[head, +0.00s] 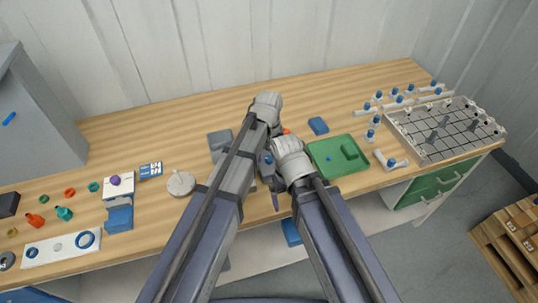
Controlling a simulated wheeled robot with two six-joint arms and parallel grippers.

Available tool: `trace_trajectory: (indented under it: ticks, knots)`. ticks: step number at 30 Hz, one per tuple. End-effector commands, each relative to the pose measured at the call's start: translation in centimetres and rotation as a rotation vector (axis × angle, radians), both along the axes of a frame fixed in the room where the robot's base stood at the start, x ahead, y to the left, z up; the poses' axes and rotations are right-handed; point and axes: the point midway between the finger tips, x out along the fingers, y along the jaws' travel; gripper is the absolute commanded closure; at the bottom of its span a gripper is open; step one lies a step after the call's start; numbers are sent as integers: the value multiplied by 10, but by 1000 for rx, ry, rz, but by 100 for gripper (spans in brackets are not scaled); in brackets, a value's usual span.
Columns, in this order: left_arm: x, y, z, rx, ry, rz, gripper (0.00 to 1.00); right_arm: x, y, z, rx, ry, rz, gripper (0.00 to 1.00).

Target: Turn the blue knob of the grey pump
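A grey block-shaped device (220,139), which looks like the pump, sits mid-table, partly hidden behind my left arm. A small blue part (268,158) shows in the gap between my two arms; I cannot tell whether it is the pump's knob. My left gripper (267,104) is over the back middle of the table, beyond the grey device. My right gripper (288,155) is just right of the gap and left of the green tray. The fingers of both are hidden or too small to tell open from shut, or whether they touch anything.
A green tray (322,167) lies right of my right gripper. A blue block (318,126) is behind it. A gridded rack (440,150) with several blue-capped pieces around it stands at the far right. A round grey disc (181,183) and small coloured parts lie left.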

Motion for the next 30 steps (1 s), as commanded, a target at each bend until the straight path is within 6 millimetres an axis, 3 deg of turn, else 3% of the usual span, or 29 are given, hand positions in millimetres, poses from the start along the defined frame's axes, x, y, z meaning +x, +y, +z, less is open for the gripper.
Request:
trace_trajectory:
  ticks: [11,30]
  knots:
    - [0,0,7,0,0,-1,33,0,0,7,0,0,0,0]
    - [0,0,77,0,0,0,33,0,0,77,0,0,2,0]
